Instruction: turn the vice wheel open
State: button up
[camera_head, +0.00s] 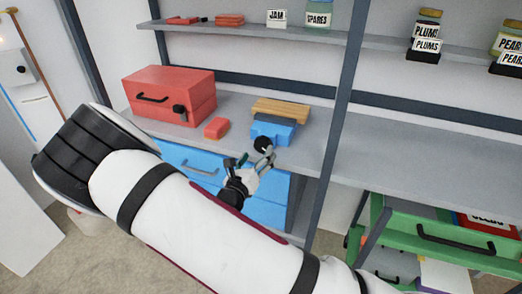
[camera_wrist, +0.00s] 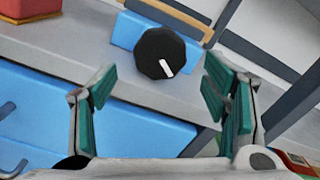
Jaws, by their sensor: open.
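The vice is a blue block (camera_head: 275,130) on the grey bench shelf, with a pale wooden piece (camera_head: 281,109) at its back. Its wheel (camera_head: 263,143) is a black round knob on the front. In the wrist view the wheel (camera_wrist: 160,54) is dark and many-sided, with a white mark pointing down and slightly right. The blue vice body (camera_wrist: 130,32) shows behind it. My gripper (camera_head: 254,161) is in front of the vice. In the wrist view my gripper (camera_wrist: 158,85) is open, its green-padded fingers spread to either side and below the wheel. I see no contact with the wheel.
A red box (camera_head: 170,92) with a handle and a small red block (camera_head: 216,127) stand left of the vice. A blue drawer front (camera_head: 190,166) lies below the bench edge. A dark upright post (camera_head: 338,120) stands right of the vice. The bench (camera_head: 420,155) beyond it is clear.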

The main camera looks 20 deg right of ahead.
jog(key=v, duration=0.7)
jog(key=shift+s+a, duration=0.1)
